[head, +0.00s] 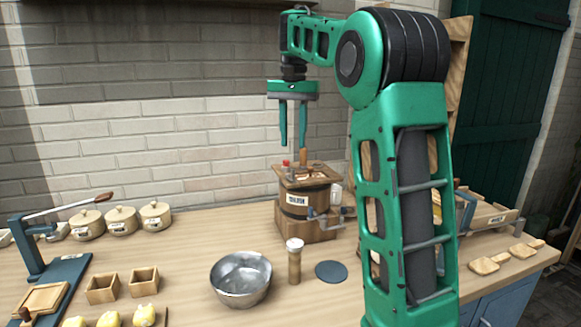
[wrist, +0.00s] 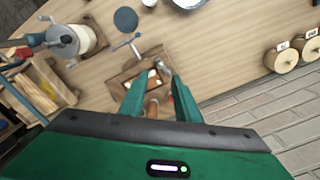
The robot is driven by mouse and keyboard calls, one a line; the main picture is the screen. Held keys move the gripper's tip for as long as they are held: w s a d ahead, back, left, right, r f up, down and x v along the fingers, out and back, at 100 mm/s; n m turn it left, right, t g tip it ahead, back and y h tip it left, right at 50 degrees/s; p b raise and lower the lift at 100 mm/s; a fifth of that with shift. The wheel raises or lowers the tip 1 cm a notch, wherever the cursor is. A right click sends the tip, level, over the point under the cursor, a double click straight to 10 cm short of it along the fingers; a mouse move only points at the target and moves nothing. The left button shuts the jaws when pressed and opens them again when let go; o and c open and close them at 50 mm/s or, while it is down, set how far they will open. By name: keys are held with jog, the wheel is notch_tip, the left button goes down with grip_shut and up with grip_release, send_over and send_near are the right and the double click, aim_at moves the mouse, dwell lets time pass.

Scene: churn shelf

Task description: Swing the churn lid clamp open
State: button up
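The wooden churn (head: 293,209) stands on the bench with a dark band, a white label and a metal crank on its right side. Its square wooden lid (head: 322,181) is on top; it also shows in the wrist view (wrist: 122,78). A wooden rod (head: 303,157) rises from the lid. A small red knob (head: 286,163) sits at the lid's left edge; I cannot tell for sure whether it belongs to the clamp. My gripper (head: 293,145) points down above the lid, fingers apart, with nothing clearly held. In the wrist view its fingers (wrist: 160,82) partly hide the lid and rod.
A metal bowl (head: 240,277), a wooden-bodied shaker (head: 294,262) and a dark round disc (head: 331,271) stand in front of the churn. Lidded crocks (head: 121,221) stand at left by the brick wall.

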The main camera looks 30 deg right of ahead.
notch_tip(320, 180, down, 8)
jog(key=shift+f, duration=0.2)
jog(key=shift+c, duration=0.3)
